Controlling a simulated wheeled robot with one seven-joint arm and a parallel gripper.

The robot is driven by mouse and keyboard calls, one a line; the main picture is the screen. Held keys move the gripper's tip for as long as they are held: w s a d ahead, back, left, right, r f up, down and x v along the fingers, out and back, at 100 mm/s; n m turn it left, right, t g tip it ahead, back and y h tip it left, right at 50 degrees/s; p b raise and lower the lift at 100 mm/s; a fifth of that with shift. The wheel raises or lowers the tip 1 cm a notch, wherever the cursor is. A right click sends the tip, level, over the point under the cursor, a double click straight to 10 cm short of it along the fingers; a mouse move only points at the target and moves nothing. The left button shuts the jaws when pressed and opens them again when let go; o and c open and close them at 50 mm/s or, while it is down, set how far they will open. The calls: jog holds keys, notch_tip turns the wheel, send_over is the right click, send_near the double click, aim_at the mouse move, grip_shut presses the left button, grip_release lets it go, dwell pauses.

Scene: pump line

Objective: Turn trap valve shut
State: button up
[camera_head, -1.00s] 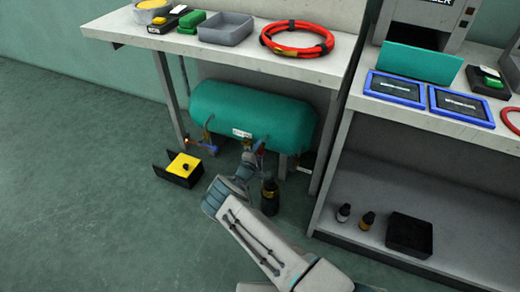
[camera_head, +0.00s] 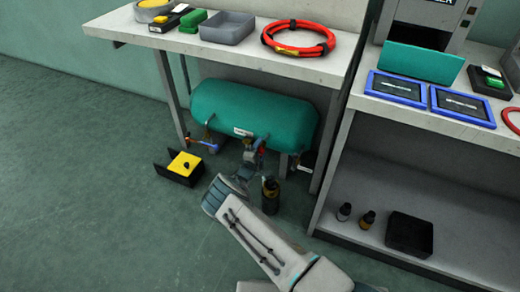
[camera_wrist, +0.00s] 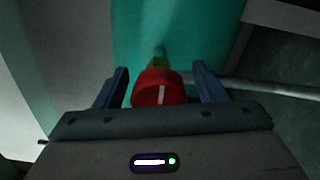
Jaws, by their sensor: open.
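A round red valve knob with a white line on its face (camera_wrist: 158,88) sits in front of the teal tank in the wrist view. A short yellowish stem shows behind it. The white line runs nearly up and down in that view. My gripper (camera_wrist: 160,84) is open, with one dark finger on each side of the knob. A gap shows at the right finger; the left is closer, and I cannot tell whether it touches. In the head view my gripper (camera_head: 254,152) is at the tank's lower front, small and partly mixed with the red and grey fittings.
The teal tank (camera_head: 252,112) lies under the workbench (camera_head: 230,62). A blue-handled fitting (camera_head: 204,144) is at its left. A dark bottle (camera_head: 270,195) stands close right of my wrist. A yellow-and-black box (camera_head: 182,168) is on the floor at left. A grey pipe (camera_wrist: 270,88) runs right of the knob.

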jog(key=p+v, duration=0.4)
jog(key=v, duration=0.9)
jog(key=shift+s+a, duration=0.15)
jog(key=shift+s, duration=0.15)
